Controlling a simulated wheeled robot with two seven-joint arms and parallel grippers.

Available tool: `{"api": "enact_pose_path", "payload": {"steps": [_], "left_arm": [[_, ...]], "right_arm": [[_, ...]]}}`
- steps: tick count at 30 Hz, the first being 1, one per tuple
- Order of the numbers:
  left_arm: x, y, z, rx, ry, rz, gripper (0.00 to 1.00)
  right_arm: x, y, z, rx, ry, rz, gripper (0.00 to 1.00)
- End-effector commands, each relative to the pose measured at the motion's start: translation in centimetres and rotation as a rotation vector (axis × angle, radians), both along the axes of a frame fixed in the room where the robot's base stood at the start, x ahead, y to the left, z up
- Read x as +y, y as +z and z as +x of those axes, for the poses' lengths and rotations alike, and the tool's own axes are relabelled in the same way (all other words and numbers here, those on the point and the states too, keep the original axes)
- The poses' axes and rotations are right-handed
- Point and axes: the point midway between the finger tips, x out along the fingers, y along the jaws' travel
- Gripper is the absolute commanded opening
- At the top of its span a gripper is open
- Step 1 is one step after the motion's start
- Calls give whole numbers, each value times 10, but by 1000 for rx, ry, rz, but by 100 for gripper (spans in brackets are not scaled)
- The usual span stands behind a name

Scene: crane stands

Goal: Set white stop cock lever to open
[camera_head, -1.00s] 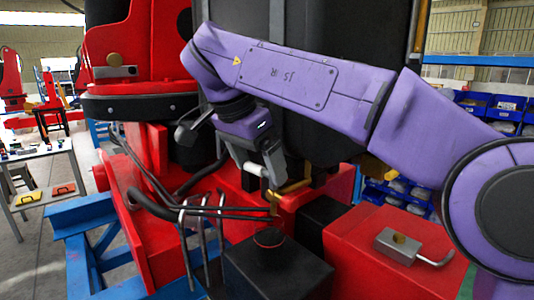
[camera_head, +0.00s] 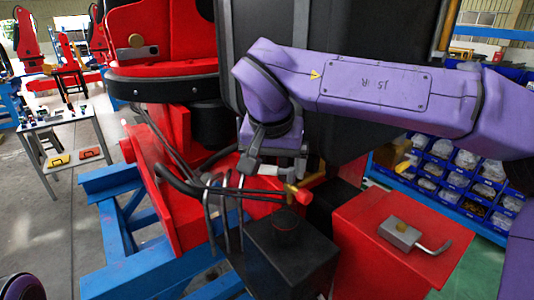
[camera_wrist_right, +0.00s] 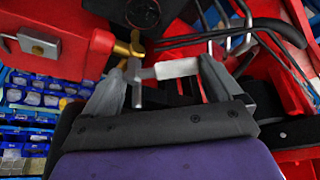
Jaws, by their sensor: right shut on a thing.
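The white stop cock lever (camera_wrist_right: 177,68) lies between the two fingers of my right gripper (camera_wrist_right: 162,74) in the right wrist view. My right gripper is shut on it. The lever joins a brass valve fitting (camera_wrist_right: 128,48) at its left. In the head view, the right gripper (camera_head: 256,167) points down beside the valve, and a little of the white lever (camera_head: 271,170) shows by its fingers. The brass fitting (camera_head: 298,191) with a red end sits just right of it. The gripper partly hides the lever there. My left gripper is not in view.
Bent dark hoses and rods (camera_head: 225,192) run close beside the right gripper. A black box (camera_head: 290,262) and a red box with a metal padlock-like block (camera_head: 400,235) stand in front. Blue beams (camera_head: 130,270) lie at the left, and blue bins (camera_head: 450,175) at the right.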

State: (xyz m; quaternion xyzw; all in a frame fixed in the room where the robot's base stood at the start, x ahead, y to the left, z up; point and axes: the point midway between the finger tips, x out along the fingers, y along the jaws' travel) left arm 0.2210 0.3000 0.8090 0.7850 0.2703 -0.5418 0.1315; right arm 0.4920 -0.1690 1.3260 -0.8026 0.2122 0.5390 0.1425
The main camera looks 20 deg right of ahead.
Motion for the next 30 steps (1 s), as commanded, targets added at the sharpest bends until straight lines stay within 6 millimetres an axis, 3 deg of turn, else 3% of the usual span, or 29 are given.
{"api": "enact_pose_path", "payload": {"steps": [1, 17, 18, 19, 26, 30], "left_arm": [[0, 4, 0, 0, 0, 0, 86], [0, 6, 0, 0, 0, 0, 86], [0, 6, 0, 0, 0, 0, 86], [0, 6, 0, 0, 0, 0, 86], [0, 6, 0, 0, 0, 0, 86], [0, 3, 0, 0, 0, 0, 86]], "right_arm": [[0, 7, 0, -11, 12, 4, 37], [-1, 6, -1, -14, 38, 2, 37], [-1, 6, -1, -14, 38, 2, 95], [-1, 5, -1, -14, 38, 2, 100], [-1, 4, -2, -7, 36, 1, 100], [2, 20, -7, -10, 35, 0, 100]]}}
